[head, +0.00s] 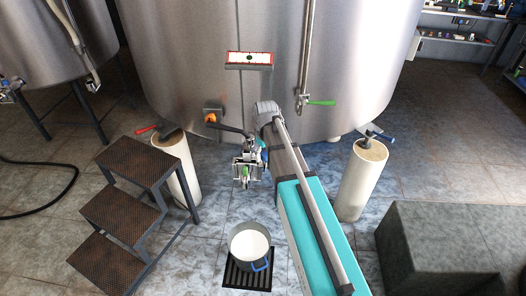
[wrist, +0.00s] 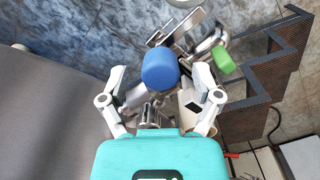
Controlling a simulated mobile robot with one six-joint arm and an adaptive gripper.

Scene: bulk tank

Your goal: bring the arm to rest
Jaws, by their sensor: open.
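My gripper (wrist: 161,76) is open in the wrist view, with one finger at the left and one at the right. A blue round cap (wrist: 160,70) shows between the fingers. I cannot tell whether they touch it. Metal valve parts and a green handle (wrist: 223,60) lie just beyond. In the head view my teal and grey arm reaches up to the front of the steel tank (head: 200,60). The valve assembly (head: 246,172) is left of the arm, low at the tank; my gripper is hard to separate from it there.
A pot (head: 250,245) with white contents stands on a dark grate (head: 235,277) below the valve. Metal steps (head: 125,205) are at left. Pale posts (head: 180,165) flank the arm. A grey block (head: 435,245) is at right. A second green handle (head: 320,103) hangs on the tank.

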